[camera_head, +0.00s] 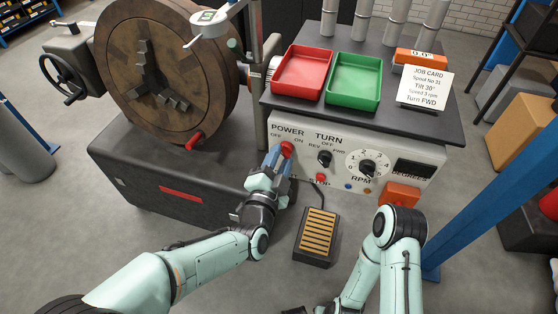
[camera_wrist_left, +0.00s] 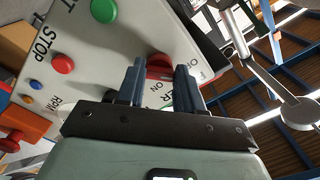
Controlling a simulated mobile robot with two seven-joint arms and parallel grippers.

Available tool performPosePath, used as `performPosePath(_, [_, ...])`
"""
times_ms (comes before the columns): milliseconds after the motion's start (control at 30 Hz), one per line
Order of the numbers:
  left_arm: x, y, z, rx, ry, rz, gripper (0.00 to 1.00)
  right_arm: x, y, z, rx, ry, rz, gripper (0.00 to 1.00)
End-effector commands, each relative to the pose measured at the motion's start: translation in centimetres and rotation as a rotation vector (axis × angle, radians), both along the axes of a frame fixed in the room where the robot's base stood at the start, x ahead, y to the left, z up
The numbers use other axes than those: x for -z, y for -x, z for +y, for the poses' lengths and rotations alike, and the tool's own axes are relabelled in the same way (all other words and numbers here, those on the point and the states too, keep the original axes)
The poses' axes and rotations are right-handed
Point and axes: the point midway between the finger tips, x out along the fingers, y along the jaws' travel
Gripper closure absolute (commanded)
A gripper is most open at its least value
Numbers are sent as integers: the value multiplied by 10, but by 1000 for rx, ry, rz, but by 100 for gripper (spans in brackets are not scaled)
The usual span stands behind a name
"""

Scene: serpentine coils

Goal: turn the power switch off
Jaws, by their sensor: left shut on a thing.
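The red power switch knob (camera_head: 287,149) is on the front of the white control panel (camera_head: 415,152), under the POWER label with OFF at left and ON at right. My left gripper (camera_head: 280,158) reaches it from the front and is shut on it. In the left wrist view, the red knob (camera_wrist_left: 160,67) shows between the two blue-grey fingers (camera_wrist_left: 160,85), which partly cover it and its lettering. I cannot tell which way the knob points. My right arm shows at the lower right of the head view, but its gripper is not seen.
The TURN knob (camera_head: 325,158), RPM dial (camera_head: 367,167) and red STOP button (camera_head: 321,177) sit right of the switch. A green button (camera_wrist_left: 103,10) shows in the wrist view. Red (camera_head: 302,74) and green (camera_head: 354,82) trays stand above. A wooden disc (camera_head: 160,70) stands left; a foot pedal (camera_head: 318,236) lies below.

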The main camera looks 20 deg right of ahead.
Motion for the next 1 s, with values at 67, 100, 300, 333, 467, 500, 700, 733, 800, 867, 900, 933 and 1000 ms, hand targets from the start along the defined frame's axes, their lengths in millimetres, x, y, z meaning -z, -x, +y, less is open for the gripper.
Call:
performPosePath(67, [1, 0, 0, 1, 29, 20, 94, 3, 3, -1, 1, 0, 11, 100])
performPosePath(100, [1, 0, 0, 1, 41, 28, 94, 3, 4, -1, 2, 0, 14, 100])
performPosePath(300, [0, 1, -1, 1, 82, 56, 94, 5, 8, -1, 3, 0, 25, 100])
performPosePath(333, [0, 1, -1, 1, 85, 58, 94, 6, 8, -1, 2, -1, 26, 100])
performPosePath(467, [0, 1, -1, 1, 94, 64, 94, 6, 9, -1, 3, -1, 29, 100])
performPosePath(500, [0, 1, -1, 1, 95, 65, 94, 6, 9, -1, 3, -1, 29, 100])
performPosePath(700, [0, 1, -1, 1, 96, 66, 94, 6, 9, -1, 3, -1, 29, 100])
performPosePath(733, [0, 1, -1, 1, 96, 66, 94, 6, 9, -1, 2, -1, 29, 100])
performPosePath(800, [0, 1, -1, 1, 95, 65, 94, 6, 9, -1, 2, -1, 29, 100])
performPosePath(867, [0, 1, -1, 0, 95, 64, 44, 6, 9, -1, 2, -1, 29, 100])
performPosePath(900, [0, 1, -1, 0, 95, 64, 38, 6, 9, -1, 2, -1, 29, 100])
performPosePath(933, [0, 1, -1, 0, 94, 64, 38, 6, 9, -1, 2, -2, 28, 100])
performPosePath(1000, [0, 1, -1, 0, 94, 64, 38, 6, 9, -1, 2, -2, 28, 100])
